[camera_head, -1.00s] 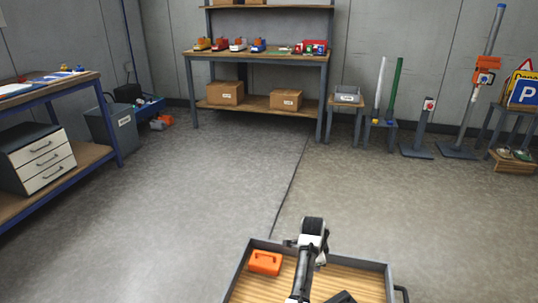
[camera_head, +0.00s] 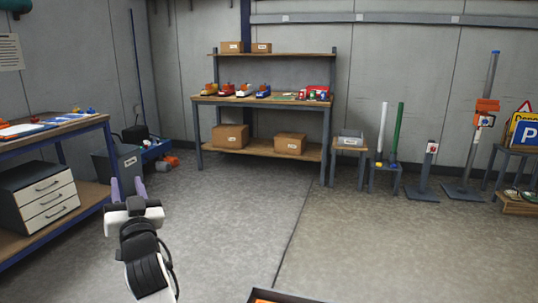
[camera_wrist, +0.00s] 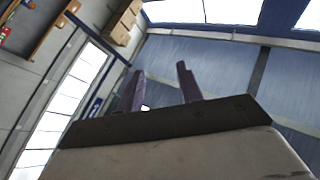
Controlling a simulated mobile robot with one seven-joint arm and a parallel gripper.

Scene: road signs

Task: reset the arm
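My gripper (camera_head: 128,188) is raised at the left of the head view, in front of the bench with drawers. Its two purple fingers point up and stand apart with nothing between them. In the wrist view the fingers (camera_wrist: 160,92) are also spread and empty. That view looks upward at bright windows and a blue-grey wall, tilted. No object is in or touching the gripper.
A workbench (camera_head: 90,130) with a drawer unit (camera_head: 40,197) stands at left, close to my arm in the picture. A shelf (camera_head: 262,101) with toy-like vehicles and boxes is at the back. Stands and signs (camera_head: 525,132) are at right. The middle floor (camera_head: 250,215) is clear.

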